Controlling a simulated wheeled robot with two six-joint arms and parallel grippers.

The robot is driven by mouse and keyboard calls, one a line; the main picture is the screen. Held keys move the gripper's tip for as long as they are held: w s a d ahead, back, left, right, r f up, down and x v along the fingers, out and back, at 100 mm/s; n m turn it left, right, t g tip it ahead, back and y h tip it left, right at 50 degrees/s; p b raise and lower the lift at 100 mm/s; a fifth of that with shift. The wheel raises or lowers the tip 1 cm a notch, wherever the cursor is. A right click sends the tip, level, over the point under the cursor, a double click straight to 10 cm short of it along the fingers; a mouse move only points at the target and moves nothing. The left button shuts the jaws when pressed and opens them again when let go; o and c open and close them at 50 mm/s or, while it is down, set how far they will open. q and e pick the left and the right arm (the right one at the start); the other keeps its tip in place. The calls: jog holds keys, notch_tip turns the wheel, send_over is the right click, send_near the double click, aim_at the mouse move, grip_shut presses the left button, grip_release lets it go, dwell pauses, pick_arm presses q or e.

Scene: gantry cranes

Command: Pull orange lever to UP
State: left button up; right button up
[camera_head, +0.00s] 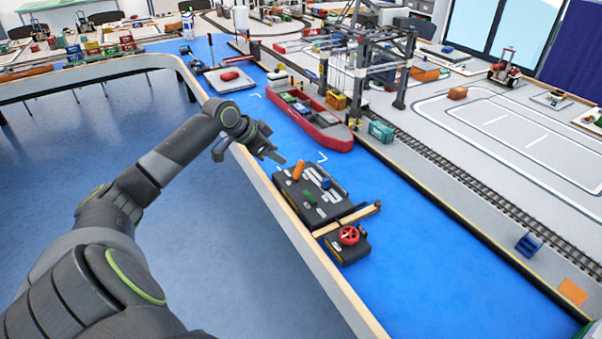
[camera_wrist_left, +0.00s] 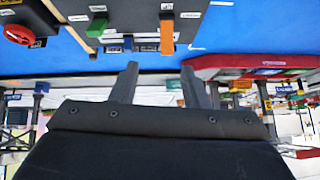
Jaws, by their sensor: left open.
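A dark control panel (camera_head: 330,208) lies on the blue strip near the wooden edge. The orange lever (camera_head: 298,170) sticks up from it at its far left, beside a green lever (camera_head: 309,197) and a blue lever (camera_head: 325,183). My left gripper (camera_head: 268,152) hovers just left of the orange lever. In the left wrist view the orange lever (camera_wrist_left: 167,34) is ahead of my open left gripper (camera_wrist_left: 160,68), roughly in line with the gap between the fingers and apart from them. The green lever (camera_wrist_left: 97,27) is to its left there. My right gripper is not in view.
A red wheel (camera_head: 349,235) on a dark box sits nearer than the panel, past a wooden bar (camera_head: 347,219). A red ship (camera_head: 322,128) lies beyond the panel, beside a gantry crane (camera_head: 372,65). The near blue strip is clear.

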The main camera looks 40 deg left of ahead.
pick_arm(q)
jog(key=w+a+r+g+b, duration=0.1)
jog(key=w+r+g+b, duration=0.1)
jog(key=w+r+b, duration=0.1)
jog(key=n+g+b, duration=0.1)
jog(key=b, duration=0.2)
send_near(301, 162)
jog(key=shift+y, duration=0.3)
jog(key=x, duration=1)
jog(key=shift+w+d, duration=0.1)
jog(key=shift+d, duration=0.15)
grip_shut()
